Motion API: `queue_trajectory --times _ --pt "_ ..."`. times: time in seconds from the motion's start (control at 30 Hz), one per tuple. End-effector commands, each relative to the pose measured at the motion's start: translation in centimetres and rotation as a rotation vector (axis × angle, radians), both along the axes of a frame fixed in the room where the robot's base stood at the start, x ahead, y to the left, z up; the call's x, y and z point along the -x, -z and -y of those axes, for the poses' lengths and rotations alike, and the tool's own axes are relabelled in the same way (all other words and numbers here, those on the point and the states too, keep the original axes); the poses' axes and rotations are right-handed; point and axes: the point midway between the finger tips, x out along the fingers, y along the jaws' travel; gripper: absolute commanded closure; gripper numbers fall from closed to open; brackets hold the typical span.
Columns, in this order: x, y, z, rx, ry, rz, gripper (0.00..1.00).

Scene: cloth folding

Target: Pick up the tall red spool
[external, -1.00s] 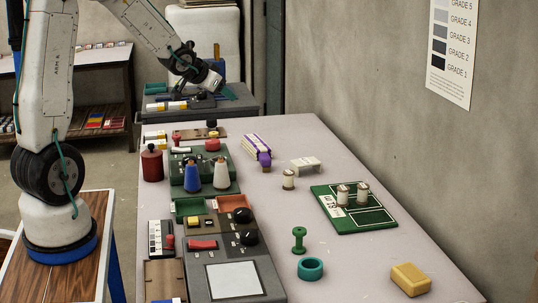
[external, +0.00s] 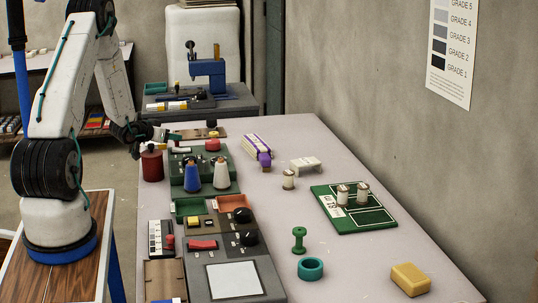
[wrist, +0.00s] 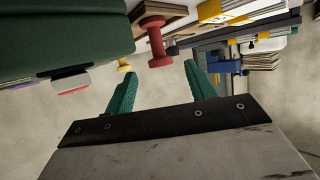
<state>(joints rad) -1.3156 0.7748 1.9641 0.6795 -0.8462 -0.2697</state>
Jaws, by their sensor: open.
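In the wrist view a red spool (wrist: 155,40) with a flange at each end lies just beyond the fingertips, roughly in line with the gap between them. My gripper (wrist: 160,70) has two teal fingers spread apart with nothing between them. In the external view my gripper (external: 170,136) is low at the far left of the table, beside the green machine. A small red part shows close to the fingers there; I cannot tell for sure that it is the spool.
The green machine (wrist: 60,35) is close on the left in the wrist view. A red canister (external: 152,165) stands just in front of my gripper in the external view. A wooden board (external: 200,134) lies beyond.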

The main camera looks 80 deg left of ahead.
Motion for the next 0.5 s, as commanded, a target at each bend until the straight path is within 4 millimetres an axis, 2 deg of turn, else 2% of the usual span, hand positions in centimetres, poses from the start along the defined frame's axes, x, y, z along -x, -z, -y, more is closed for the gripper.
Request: queue_trajectory --times 0.3,0.5 --pt "-2.6 2.0 -2.8 0.002 -0.001 -0.001 0.45" --pt "-2.8 2.1 -3.1 0.002 -0.002 -0.001 0.45"
